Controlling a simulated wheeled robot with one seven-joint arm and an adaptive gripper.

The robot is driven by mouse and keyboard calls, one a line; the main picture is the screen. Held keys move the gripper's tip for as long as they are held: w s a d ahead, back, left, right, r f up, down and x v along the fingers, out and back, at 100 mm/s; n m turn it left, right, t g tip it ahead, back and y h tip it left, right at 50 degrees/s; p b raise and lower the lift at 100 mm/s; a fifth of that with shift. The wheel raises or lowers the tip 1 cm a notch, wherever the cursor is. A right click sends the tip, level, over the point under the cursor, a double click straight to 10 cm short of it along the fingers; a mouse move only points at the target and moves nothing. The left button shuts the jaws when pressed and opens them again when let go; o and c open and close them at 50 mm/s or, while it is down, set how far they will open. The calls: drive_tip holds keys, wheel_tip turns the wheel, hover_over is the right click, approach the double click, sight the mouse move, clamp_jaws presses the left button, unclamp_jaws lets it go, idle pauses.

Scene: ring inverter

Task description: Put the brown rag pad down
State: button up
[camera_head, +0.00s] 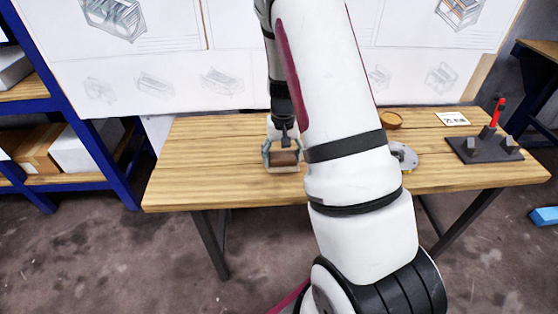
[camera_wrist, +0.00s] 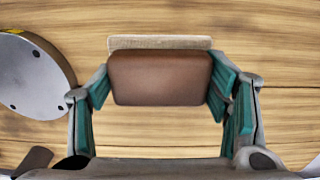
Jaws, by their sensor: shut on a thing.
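The brown rag pad (camera_wrist: 160,78) is a brown block with a light tan layer along one edge, seen in the wrist view. My gripper (camera_wrist: 160,92) is shut on it, with a teal finger pad against each side. In the head view the pad (camera_head: 284,158) is between my gripper's (camera_head: 283,152) fingers over the wooden table's front left part. It is low over or on the tabletop; I cannot tell whether it touches.
The wooden table (camera_head: 215,160) is clear to the left. A grey round metal disc (camera_wrist: 32,75) lies left of my gripper in the wrist view.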

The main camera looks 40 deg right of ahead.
sight(280, 160)
drive_tip(key=shift+w+d+f, duration=0.1)
drive_tip(key=shift+w+d, duration=0.1)
drive_tip(key=shift+w, duration=0.45)
drive_tip(key=shift+w+d+f, duration=0.1)
drive_tip(key=shift+w+d, duration=0.1)
drive_tip(key=shift+w, duration=0.4)
drive_tip(key=shift+f, duration=1.7)
drive_tip(key=shift+f+b, duration=0.15)
drive_tip(key=shift+b, duration=0.15)
drive_tip(key=o, duration=1.2)
